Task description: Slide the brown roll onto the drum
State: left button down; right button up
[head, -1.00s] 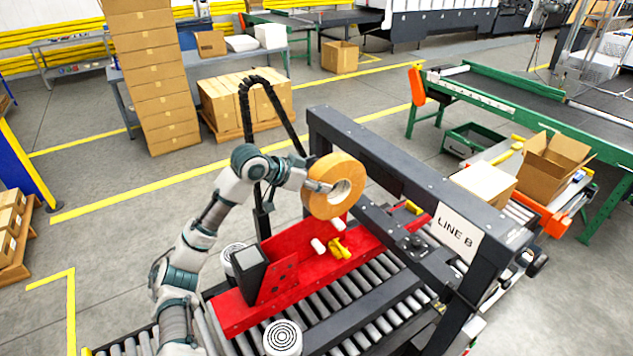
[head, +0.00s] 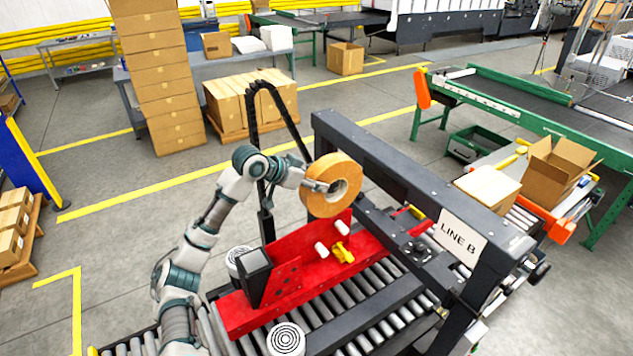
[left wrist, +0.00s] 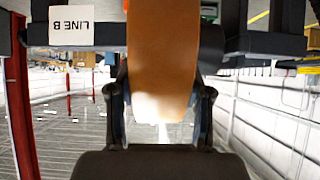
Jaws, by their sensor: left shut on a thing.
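The brown roll (head: 322,206) is a thick tape ring with a pale core, held up above the red unit (head: 290,262). My left gripper (head: 322,187) is shut on its left side. In the left wrist view the brown roll (left wrist: 160,55) stands between the two fingers of my left gripper (left wrist: 162,100). The red unit carries two white pegs (head: 342,228) and a yellow part (head: 343,252); I cannot tell which of these is the drum. The roll is above the pegs and not around them. My right gripper is not in view.
A dark frame (head: 400,175) with a LINE B sign (head: 460,238) stands close to the right of the roll. A grey roller conveyor (head: 345,300) runs beneath the red unit. A black cable loop (head: 270,90) rises behind my left arm. Open floor lies to the left.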

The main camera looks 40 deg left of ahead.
pick_arm(q)
jog(key=shift+w+a+r, duration=0.1)
jog(key=shift+a+r, duration=0.05)
jog(key=shift+a, duration=0.15)
jog(key=shift+p, duration=0.4)
jog(key=shift+w+a, duration=0.1)
jog(key=shift+a, duration=0.05)
dwell(0.6)
jog(key=shift+w+a, duration=0.25)
jog(key=shift+a, duration=0.4)
jog(key=shift+w+a, duration=0.3)
jog(key=shift+a, duration=0.4)
jog(key=shift+w+a, duration=0.25)
jog(key=shift+a, duration=0.4)
